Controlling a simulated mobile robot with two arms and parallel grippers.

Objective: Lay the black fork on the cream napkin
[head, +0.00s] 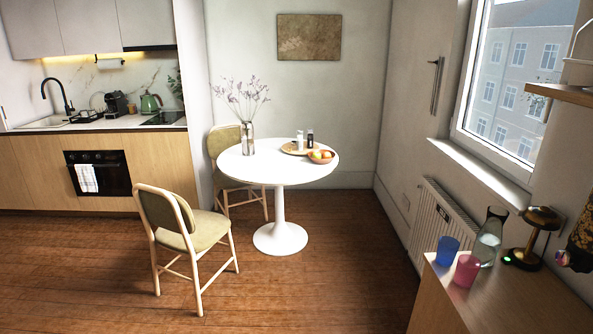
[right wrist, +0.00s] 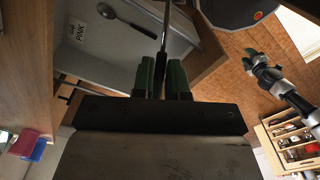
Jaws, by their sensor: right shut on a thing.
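In the right wrist view my right gripper (right wrist: 163,62) has its green fingers shut on a thin, dark, shiny utensil (right wrist: 164,25) that runs to the top edge. Its far end is out of view, so I cannot tell if it is the black fork. The utensil is over a grey-lined drawer (right wrist: 100,62). No cream napkin shows in either view. Neither gripper is in the head view.
The drawer also holds a spoon (right wrist: 125,22) and a card reading PINK (right wrist: 78,31). A wooden tray of small items (right wrist: 263,130) lies lower right. In the head view, a blue cup (head: 447,251), pink cup (head: 467,270), carafe (head: 489,238) and lamp (head: 541,217) stand on the right-hand wooden top (head: 520,306).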

